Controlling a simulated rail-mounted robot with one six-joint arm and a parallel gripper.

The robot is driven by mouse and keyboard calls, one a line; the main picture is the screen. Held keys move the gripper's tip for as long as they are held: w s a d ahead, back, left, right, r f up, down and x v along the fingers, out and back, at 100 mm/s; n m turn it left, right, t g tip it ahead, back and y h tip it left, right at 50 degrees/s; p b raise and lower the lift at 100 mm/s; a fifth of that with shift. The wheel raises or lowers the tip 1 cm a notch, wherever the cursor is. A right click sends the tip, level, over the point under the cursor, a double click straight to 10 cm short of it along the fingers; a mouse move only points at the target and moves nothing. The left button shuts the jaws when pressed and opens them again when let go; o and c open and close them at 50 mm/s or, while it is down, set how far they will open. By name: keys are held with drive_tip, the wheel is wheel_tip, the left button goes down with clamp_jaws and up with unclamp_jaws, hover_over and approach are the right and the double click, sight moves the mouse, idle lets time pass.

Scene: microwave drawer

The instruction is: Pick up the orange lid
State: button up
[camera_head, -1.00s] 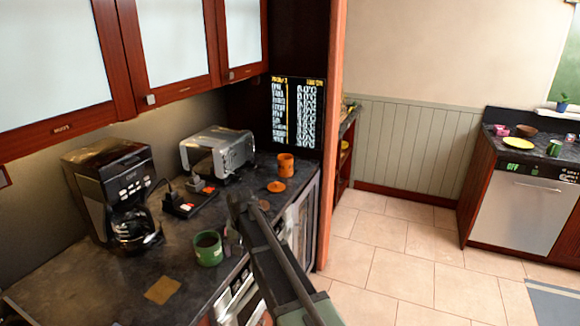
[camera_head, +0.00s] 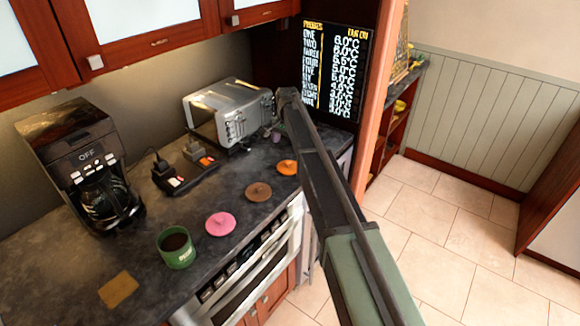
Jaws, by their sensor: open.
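The orange lid (camera_head: 287,167) lies flat on the dark counter, near the counter's front edge and left of my arm. My gripper (camera_head: 288,97) is at the far end of my dark arm, which reaches up from the lower right. In the picture it appears above the lid and beside the toaster's right end. The lid is apart from it and not held. The fingers are too small and dark to make out clearly. The orange cup is not visible now.
A brown lid (camera_head: 258,192), a pink lid (camera_head: 221,224) and a green mug (camera_head: 175,248) line the counter's front. The toaster (camera_head: 222,112), a power strip (camera_head: 186,176) and the coffee maker (camera_head: 90,170) stand behind. Cabinets (camera_head: 150,35) hang above.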

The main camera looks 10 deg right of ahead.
sight(288, 162)
wheel_tip(288, 162, down, 6)
drive_tip(key=b, duration=0.4)
drive_tip(key=shift+w+d+r+b, duration=0.15)
drive_tip(key=shift+b, duration=0.2)
wheel_tip(288, 162, down, 5)
drive_tip(key=b, duration=0.5)
drive_tip(key=shift+f, duration=0.2)
drive_tip(key=shift+r, duration=0.3)
drive_tip(key=c, duration=0.6)
